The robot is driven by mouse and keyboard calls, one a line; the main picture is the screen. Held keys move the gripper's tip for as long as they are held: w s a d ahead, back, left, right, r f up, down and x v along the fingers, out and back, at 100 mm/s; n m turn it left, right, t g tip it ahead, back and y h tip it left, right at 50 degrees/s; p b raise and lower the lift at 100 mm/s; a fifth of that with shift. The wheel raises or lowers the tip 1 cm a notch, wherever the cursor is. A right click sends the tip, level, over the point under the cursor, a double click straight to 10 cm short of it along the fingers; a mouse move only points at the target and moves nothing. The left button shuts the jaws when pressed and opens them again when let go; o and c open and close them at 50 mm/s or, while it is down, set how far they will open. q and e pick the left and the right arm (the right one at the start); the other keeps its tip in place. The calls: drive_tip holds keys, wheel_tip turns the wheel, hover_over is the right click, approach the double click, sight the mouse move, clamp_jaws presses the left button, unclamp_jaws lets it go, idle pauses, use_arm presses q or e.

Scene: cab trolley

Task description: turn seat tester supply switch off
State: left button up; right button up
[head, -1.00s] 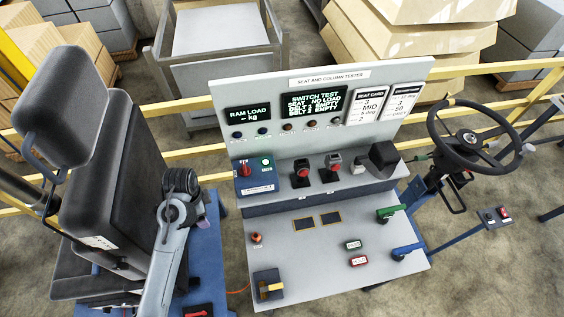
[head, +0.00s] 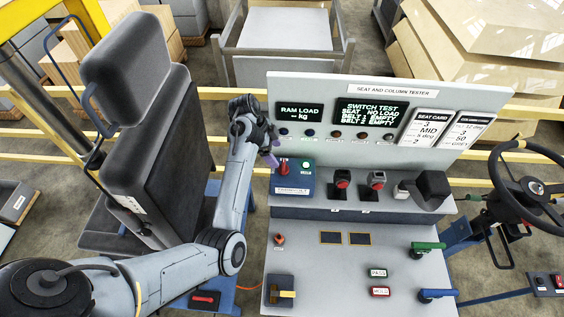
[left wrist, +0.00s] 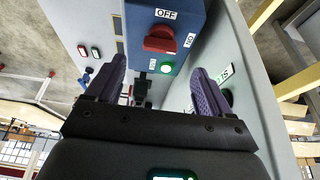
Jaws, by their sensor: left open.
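The seat tester supply switch is a red rotary knob (head: 283,168) on a blue box (head: 292,186) at the left end of the tester console. In the left wrist view the knob (left wrist: 160,40) has OFF and ON labels beside it; I cannot tell its exact setting. My left gripper (head: 271,151) is just to the left and above the box, its purple fingers close to the knob. In the left wrist view the gripper (left wrist: 158,84) is open and empty, with the knob ahead of the gap between the fingers. My right gripper is not in view.
A green-lit button (head: 306,166) sits beside the knob. The upright display panel (head: 335,88) rises behind the box. Two red-topped switches (head: 342,179) stand to its right. A dark seat (head: 135,110) is on the left, and a steering wheel (head: 530,190) on the right.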

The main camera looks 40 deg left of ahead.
sight(283, 165)
use_arm(q)
drive_tip(key=shift+p+x, duration=0.35)
drive_tip(key=shift+x, duration=3.1)
drive_tip(key=shift+c, duration=0.4)
drive_tip(key=c, duration=1)
